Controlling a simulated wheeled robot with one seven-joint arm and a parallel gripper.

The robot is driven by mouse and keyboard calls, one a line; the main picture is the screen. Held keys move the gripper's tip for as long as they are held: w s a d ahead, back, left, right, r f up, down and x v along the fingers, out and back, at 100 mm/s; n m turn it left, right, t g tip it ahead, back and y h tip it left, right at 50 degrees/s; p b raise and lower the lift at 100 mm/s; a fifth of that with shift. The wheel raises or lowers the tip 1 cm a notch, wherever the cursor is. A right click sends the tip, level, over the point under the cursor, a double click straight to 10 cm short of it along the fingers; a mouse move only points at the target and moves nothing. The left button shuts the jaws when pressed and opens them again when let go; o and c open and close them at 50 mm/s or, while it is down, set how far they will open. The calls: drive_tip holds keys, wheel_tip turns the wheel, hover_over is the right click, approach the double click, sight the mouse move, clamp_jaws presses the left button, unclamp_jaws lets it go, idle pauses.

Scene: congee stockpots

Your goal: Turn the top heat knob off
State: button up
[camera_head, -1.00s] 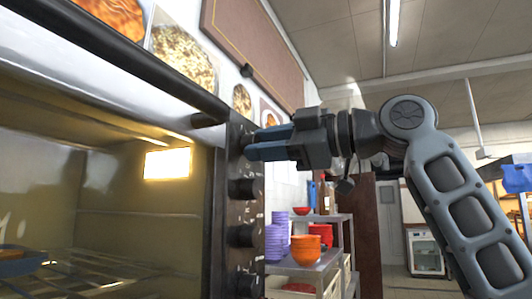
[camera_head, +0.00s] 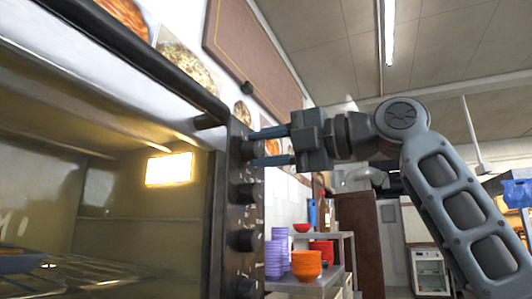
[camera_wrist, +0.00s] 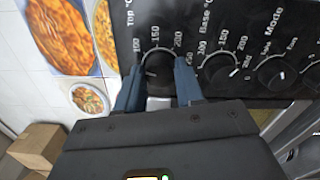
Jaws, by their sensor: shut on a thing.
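The top heat knob (camera_wrist: 158,68) is black and round, on the dark oven panel under the label "Top °C", with numbers such as 100, 150 and 200 around it. A short white mark shows low on its left side; the off mark cannot be made out. My gripper (camera_wrist: 160,82) has its two blue fingers on either side of this knob, shut on it. In the head view my gripper (camera_head: 260,147) reaches in from the right, one finger above the other, at the highest knob (camera_head: 247,149) of the column.
Below it are more knobs, the Base knob (camera_wrist: 220,72) and the Mode knob (camera_wrist: 277,73) among them. A shelf (camera_head: 312,286) with stacked bowls stands behind to the right.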

drive_tip(key=shift+n+b, duration=0.3)
drive_tip(key=shift+n, duration=1.3)
drive_tip(key=o, duration=1)
drive_tip(key=shift+o, duration=0.2)
drive_tip(key=v, duration=0.7)
drive_tip(key=shift+s+d+b, duration=0.15)
drive_tip(key=shift+d+b, duration=0.2)
drive_tip(key=shift+b, duration=0.1)
